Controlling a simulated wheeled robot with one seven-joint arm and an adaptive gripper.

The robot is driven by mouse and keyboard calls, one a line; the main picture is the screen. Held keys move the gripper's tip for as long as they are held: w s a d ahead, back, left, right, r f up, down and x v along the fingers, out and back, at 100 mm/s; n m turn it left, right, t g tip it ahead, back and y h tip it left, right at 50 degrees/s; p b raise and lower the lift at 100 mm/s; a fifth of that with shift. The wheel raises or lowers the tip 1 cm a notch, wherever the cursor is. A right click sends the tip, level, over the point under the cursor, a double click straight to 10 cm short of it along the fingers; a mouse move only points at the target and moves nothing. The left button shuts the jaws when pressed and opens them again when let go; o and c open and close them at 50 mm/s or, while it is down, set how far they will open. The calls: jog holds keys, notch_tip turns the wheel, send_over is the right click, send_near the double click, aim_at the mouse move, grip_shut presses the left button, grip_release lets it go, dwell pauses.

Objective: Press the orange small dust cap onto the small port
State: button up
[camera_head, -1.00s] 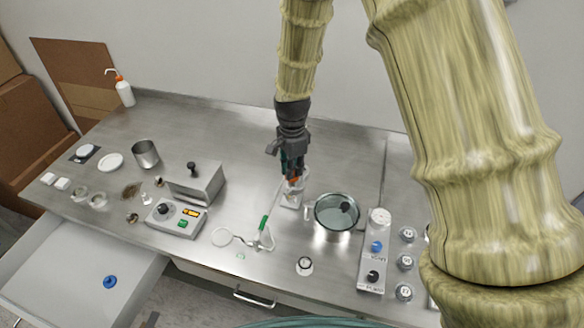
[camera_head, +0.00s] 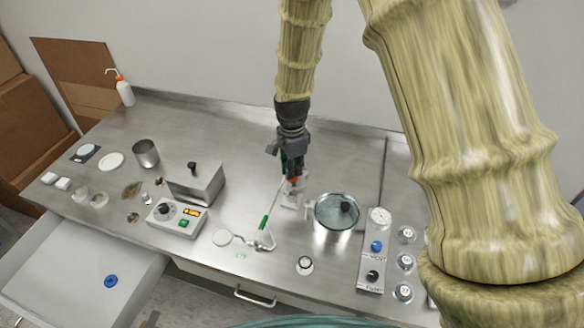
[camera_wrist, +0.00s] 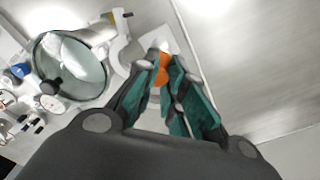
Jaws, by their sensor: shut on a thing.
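My gripper (camera_head: 292,172) points down over the bench, just left of the glass-lidded metal pot. It is shut on the orange dust cap (camera_wrist: 162,70), which shows between the teal fingertips in the wrist view. In the head view only a little of the orange cap (camera_head: 294,179) shows below the fingers. Directly under it is a small pale block (camera_head: 291,201) on the bench. The small port is hidden behind the cap and fingers, so I cannot tell whether the cap touches it.
The metal pot with a glass lid (camera_head: 338,212) stands close to the right of my gripper. A panel with blue and black knobs (camera_head: 374,250) is farther right. A green-handled tool (camera_head: 263,230) lies front left. A control box (camera_head: 177,217) stands at left. The bench behind is clear.

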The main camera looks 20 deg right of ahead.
jog(key=shift+f, duration=0.55)
dwell(0.9)
jog(key=o, duration=0.8)
jog(key=shift+c, duration=0.2)
notch_tip(320, 180, up, 12)
dwell(0.8)
